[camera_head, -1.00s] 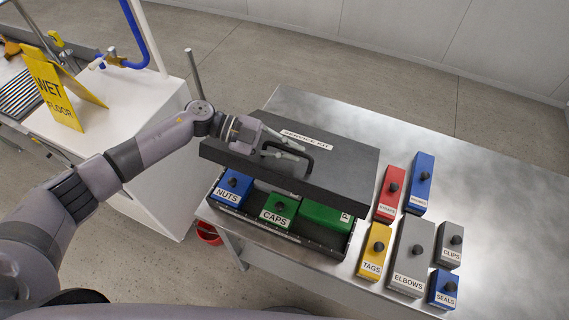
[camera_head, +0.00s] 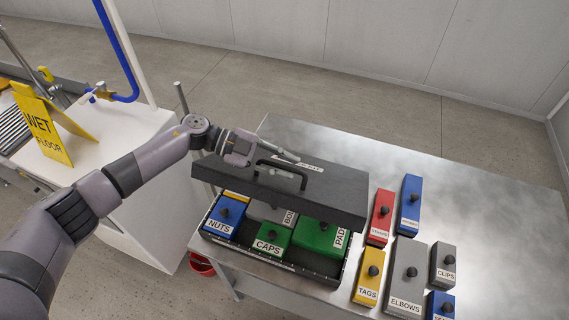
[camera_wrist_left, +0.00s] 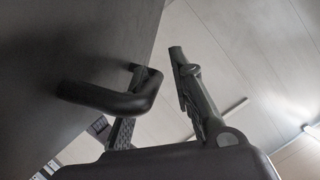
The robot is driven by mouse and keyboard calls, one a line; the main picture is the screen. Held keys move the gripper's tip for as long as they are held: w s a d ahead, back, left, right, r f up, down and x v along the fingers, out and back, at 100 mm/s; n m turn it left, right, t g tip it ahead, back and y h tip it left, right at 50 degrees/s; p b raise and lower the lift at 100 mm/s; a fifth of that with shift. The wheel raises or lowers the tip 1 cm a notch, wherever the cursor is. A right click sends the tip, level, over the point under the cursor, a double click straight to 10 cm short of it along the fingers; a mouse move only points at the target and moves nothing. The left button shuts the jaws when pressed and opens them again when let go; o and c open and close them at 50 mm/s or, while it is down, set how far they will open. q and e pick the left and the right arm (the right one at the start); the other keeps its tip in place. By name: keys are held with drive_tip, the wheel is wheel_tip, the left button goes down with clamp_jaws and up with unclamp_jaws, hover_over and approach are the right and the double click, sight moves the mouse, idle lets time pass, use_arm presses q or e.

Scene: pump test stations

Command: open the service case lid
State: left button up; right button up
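The dark grey service case (camera_head: 281,263) stands on the steel table with its lid (camera_head: 325,192) tilted partly up, showing the compartments inside. The lid has a black handle (camera_head: 303,180), which also shows in the left wrist view (camera_wrist_left: 118,101). My left gripper (camera_head: 278,164) is at the handle. In the left wrist view its fingers are spread, one passing behind the handle bar through its loop and the other outside, with a visible gap. My right gripper is not in view.
Inside the case are boxes labelled NUTS (camera_head: 226,215), CAPS (camera_head: 272,238) and PADS (camera_head: 316,236). Several boxes, including TAGS (camera_head: 368,283) and ELBOWS (camera_head: 407,275), stand close to the right. A yellow WET FLOOR sign (camera_head: 42,125) is on the left.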

use_arm(q)
drive_tip(key=shift+o, duration=0.7)
drive_tip(key=shift+r, duration=0.1)
drive_tip(key=v, duration=1.2)
